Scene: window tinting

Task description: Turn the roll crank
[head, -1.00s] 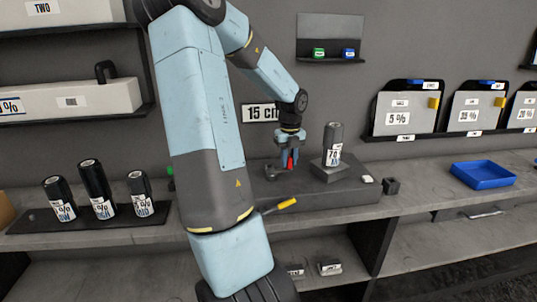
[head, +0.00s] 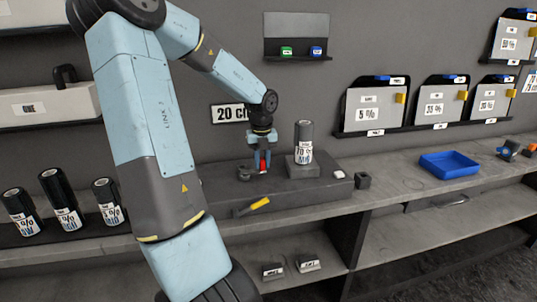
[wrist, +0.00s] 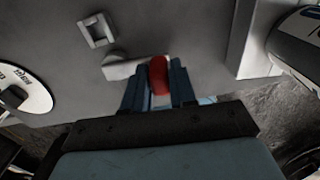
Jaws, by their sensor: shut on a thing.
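My gripper (head: 263,163) is shut on the red crank knob (wrist: 159,75), which sits between the two blue fingers in the wrist view. A pale crank arm (wrist: 124,69) runs left from the knob. In the head view the red knob (head: 264,167) shows small between the fingers, above the grey bench unit (head: 325,190); the crank arm is hard to make out there. A dark film roll (head: 303,133) labelled 70 % stands upright on a block right of my gripper. A wall sign (head: 229,114) behind my arm reads 20 and a partly hidden unit.
Three dark rolls (head: 62,200) stand at the left. A yellow-handled tool (head: 252,206) lies at the unit's front. A small dark block (head: 362,181) and a blue tray (head: 448,164) are to the right. Labelled panels (head: 375,109) hang on the wall. Bench between block and tray is clear.

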